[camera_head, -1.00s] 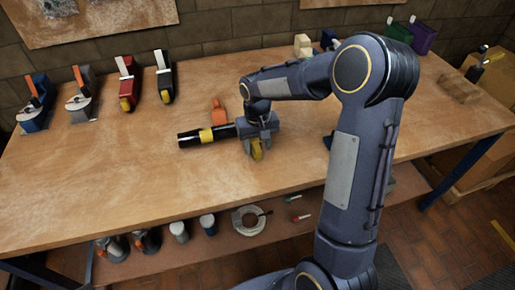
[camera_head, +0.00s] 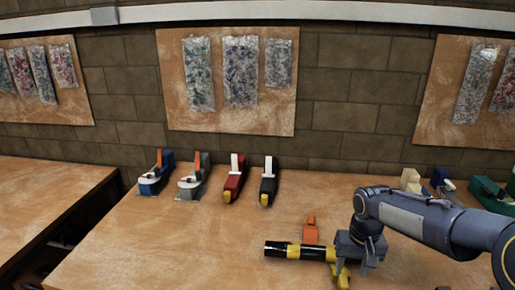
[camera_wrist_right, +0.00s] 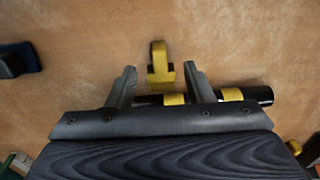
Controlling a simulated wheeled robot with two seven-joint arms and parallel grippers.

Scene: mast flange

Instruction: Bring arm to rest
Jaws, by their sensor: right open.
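My right gripper (camera_head: 350,264) hangs low over the workbench (camera_head: 205,255), with its arm coming in from the right. In the right wrist view its two fingers (camera_wrist_right: 159,69) are spread apart. A small yellow piece (camera_wrist_right: 158,68) shows between the fingertips; I cannot tell whether they touch it. A black cylinder with yellow bands (camera_head: 283,249) lies on the bench beside the gripper, and in the right wrist view it passes behind the fingers (camera_wrist_right: 263,95). My left gripper is not in view.
An orange piece (camera_head: 311,231) stands behind the cylinder. Blue (camera_head: 153,178), grey (camera_head: 190,184), red (camera_head: 233,183) and black (camera_head: 268,184) tools line the bench's back. Boards with bagged parts hang on the brick wall. The bench's left front is clear.

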